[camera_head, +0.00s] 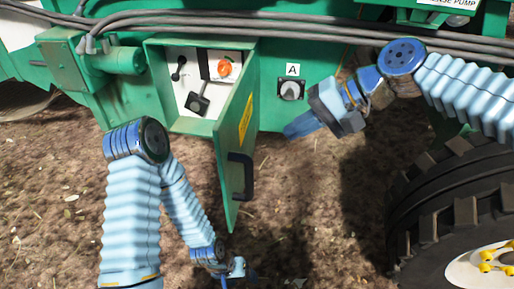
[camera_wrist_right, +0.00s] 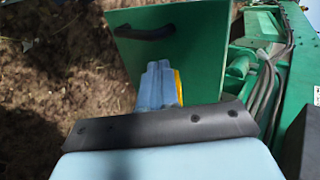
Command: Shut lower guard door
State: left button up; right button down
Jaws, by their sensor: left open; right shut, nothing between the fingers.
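The green guard door (camera_head: 233,130) stands open in the head view, hinged at the right side of a green box (camera_head: 195,128) and swung out toward me. Its black handle (camera_head: 240,176) is on the face turned right. In the right wrist view the door (camera_wrist_right: 195,55) and its handle (camera_wrist_right: 146,32) show beyond the fingers. My right gripper (camera_head: 290,132) is shut and empty, to the right of the door and apart from it in the head view; its fingers also show in the wrist view (camera_wrist_right: 158,88). My left gripper (camera_head: 246,275) is open and low, below the door's bottom edge.
Inside the box are an orange knob (camera_head: 224,68) and black switches (camera_head: 197,103). A dial marked A (camera_head: 291,89) sits right of the box. Cables (camera_head: 290,25) run above. A large tyre (camera_head: 450,210) stands at lower right. Bare soil lies below.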

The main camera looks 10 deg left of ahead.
send_near(228, 153)
notch_tip(228, 153, down, 4)
jog(key=shift+s+r, duration=0.1)
jog(key=shift+r, duration=0.15)
jog(key=a, duration=0.3)
jog(key=shift+a+f+p, duration=0.15)
jog(key=shift+a+p, duration=0.05)
jog(key=shift+p, duration=0.15)
jog(key=shift+a, duration=0.45)
